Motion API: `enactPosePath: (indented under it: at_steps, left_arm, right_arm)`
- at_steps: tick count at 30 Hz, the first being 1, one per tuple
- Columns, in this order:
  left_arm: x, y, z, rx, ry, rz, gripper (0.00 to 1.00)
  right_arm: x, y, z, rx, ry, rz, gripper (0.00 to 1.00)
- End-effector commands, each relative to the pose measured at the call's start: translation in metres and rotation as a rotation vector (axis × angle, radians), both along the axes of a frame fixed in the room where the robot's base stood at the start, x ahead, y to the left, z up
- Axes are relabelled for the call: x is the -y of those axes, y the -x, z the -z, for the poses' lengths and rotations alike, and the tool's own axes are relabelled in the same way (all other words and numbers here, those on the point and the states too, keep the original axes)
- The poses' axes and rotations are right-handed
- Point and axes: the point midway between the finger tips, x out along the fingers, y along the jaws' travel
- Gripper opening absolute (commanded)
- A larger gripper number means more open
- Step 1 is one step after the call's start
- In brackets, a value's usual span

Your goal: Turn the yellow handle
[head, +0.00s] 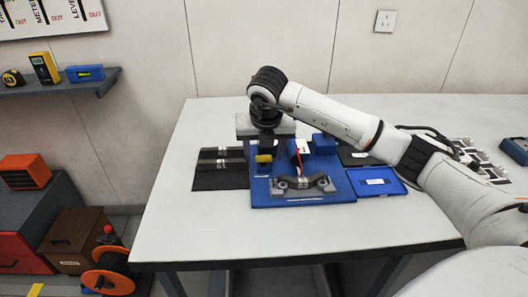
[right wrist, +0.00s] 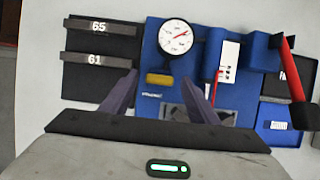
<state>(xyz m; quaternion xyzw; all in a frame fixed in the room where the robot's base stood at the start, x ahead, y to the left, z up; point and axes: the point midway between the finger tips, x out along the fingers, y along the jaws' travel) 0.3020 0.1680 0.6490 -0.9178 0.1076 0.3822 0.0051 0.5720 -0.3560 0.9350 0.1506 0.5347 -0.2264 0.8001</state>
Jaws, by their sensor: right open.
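The yellow handle (head: 263,158) is a small yellow block on the blue fixture (head: 333,190), at its left part. It also shows in the right wrist view (right wrist: 160,80), below a round white dial gauge (right wrist: 178,37). My right gripper (head: 265,128) is above and behind the handle in the head view; its fingertips are hard to make out there. I see no contact. My left gripper is not in view.
Dark bars marked 65 (right wrist: 97,27) and 61 (right wrist: 95,60) lie on a black mat left of the fixture. A red lever (right wrist: 291,70) stands at the fixture's right. A blue tray (head: 376,182) lies beside it. The table's front left (head: 195,220) is clear.

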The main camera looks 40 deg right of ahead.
Motion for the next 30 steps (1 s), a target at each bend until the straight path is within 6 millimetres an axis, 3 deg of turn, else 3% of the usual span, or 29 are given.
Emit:
enactPosePath:
  at_steps: [2,10,20,30]
  left_arm:
    - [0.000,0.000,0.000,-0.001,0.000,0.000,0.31]
    - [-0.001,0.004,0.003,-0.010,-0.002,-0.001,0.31]
    - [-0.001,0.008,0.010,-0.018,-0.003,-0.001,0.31]
    - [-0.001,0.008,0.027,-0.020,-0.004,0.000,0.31]
  right_arm:
    - [0.000,0.000,0.000,0.000,-0.001,0.000,0.55]
    - [-0.001,0.000,-0.001,0.000,-0.001,0.000,0.13]
    - [0.000,0.000,0.000,0.002,-0.001,-0.051,0.14]
    - [0.003,0.001,0.001,0.005,-0.001,-0.288,0.14]
